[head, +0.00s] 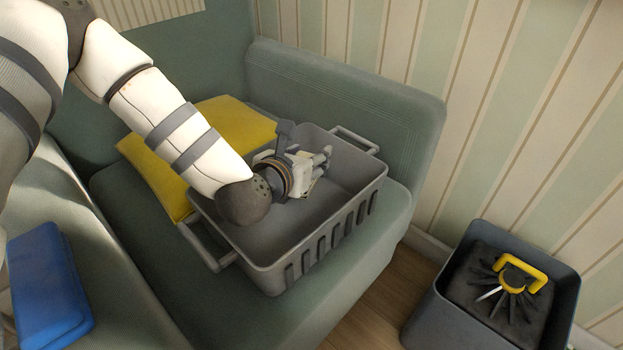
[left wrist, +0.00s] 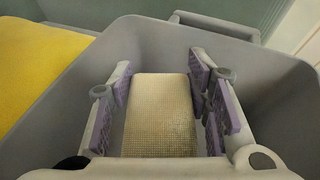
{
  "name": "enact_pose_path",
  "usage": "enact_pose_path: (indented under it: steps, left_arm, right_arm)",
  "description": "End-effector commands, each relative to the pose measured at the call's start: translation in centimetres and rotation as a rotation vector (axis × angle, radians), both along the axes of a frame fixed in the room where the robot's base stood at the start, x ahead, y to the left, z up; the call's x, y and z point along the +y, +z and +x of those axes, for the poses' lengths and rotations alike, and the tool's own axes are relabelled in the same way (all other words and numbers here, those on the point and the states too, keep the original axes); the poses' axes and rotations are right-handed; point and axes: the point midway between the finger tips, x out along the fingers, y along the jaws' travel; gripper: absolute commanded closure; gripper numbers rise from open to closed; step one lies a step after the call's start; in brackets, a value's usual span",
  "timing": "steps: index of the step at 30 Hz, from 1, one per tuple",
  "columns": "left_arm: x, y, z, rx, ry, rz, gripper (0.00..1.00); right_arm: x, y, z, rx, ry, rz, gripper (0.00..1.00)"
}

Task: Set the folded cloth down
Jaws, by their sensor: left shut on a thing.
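My left gripper (head: 314,166) reaches down into a grey plastic basket (head: 262,248) that stands on the green sofa seat. In the left wrist view, its purple-padded fingers are shut on the two sides of the folded cloth (left wrist: 160,112), a beige, waffle-textured bundle. The cloth is within the basket's walls. In the head view it is mostly hidden by the gripper. I cannot tell whether its underside touches the basket floor. My right gripper is not in view.
A yellow cushion (head: 160,172) lies beside the basket on the seat. A blue folded thing (head: 47,287) lies at the left. A dark bin (head: 455,323) with a yellow-handled tool (head: 520,272) stands on the floor at the right. The near part of the basket floor is bare.

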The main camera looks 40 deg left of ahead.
Motion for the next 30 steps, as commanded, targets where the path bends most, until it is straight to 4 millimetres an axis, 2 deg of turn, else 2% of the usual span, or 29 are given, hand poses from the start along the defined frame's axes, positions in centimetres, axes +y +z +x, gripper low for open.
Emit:
enact_pose_path:
  steps: [1,8,12,23,24,25,26,30]
  left_arm:
    - [0.3,-1.2,0.6,0.002,-0.001,0.002,0.79]
    - [1.1,-3.1,2.1,0.0,-0.001,0.002,0.79]
    - [1.1,-6.0,2.0,0.005,-0.001,0.002,0.79]
    - [1.1,-6.2,2.0,-0.001,0.0,-0.001,0.79]
    - [1.1,-6.1,2.0,-0.002,0.0,0.0,0.46]
    - [1.1,-6.1,2.0,-0.002,0.0,0.0,0.4]
    - [1.1,-6.1,2.0,-0.002,0.0,0.0,0.35]
    - [1.1,-6.0,2.0,-0.002,-0.001,-0.001,0.35]
  right_arm:
    - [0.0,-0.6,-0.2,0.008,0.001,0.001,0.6]
    - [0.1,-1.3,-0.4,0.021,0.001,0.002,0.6]
    - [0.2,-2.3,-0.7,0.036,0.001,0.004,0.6]
    - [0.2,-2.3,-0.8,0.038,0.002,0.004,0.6]
    - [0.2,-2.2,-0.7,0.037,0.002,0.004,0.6]
    - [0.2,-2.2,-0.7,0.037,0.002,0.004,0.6]
    - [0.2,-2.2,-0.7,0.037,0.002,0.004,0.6]
    - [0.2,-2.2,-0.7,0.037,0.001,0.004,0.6]
